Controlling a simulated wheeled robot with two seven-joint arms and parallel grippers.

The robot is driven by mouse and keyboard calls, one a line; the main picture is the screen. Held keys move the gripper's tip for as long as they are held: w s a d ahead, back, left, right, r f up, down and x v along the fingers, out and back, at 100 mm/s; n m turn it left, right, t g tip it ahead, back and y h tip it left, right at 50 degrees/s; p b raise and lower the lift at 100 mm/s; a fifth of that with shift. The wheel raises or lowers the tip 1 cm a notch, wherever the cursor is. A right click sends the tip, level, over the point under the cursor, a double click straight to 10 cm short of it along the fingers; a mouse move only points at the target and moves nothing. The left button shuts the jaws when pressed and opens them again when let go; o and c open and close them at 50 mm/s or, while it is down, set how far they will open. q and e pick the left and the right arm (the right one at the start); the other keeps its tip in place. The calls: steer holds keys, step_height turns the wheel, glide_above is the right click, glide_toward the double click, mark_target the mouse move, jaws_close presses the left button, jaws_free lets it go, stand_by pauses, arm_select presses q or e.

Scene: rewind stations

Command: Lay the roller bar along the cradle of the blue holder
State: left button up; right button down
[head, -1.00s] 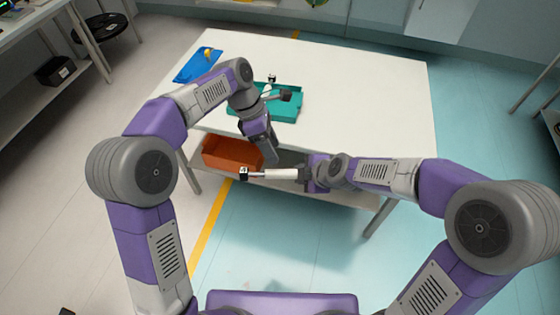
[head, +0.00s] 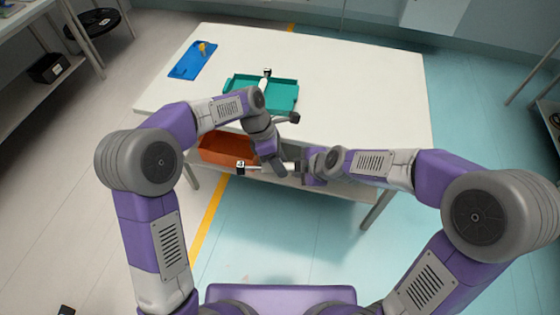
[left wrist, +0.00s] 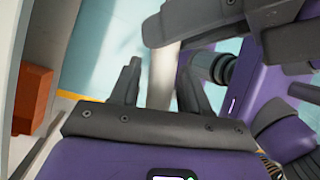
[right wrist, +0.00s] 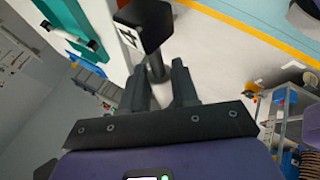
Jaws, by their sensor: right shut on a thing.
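The roller bar (head: 262,166) is a white cylinder with a black square end marked 4, held roughly level in front of the table. My right gripper (head: 299,167) is shut on its right end. The marked end (right wrist: 143,27) shows beyond the fingers in the right wrist view. My left gripper (head: 279,166) is at the bar; in the left wrist view its fingers (left wrist: 160,68) are spread, with the white bar (left wrist: 163,85) showing between them. Contact is unclear. A flat blue piece (head: 187,66) with a yellow part, apparently the blue holder, lies at the table's back left; its cradle is not clear.
A teal tray (head: 287,82) on the white table (head: 360,95) contains another white bar (head: 263,83). An orange bin (head: 222,150) sits on the shelf below, close to my left gripper. The table's right half is clear.

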arm_select(q)
jaws_close()
arm_select(e)
steer(key=c, duration=0.8)
jaws_free()
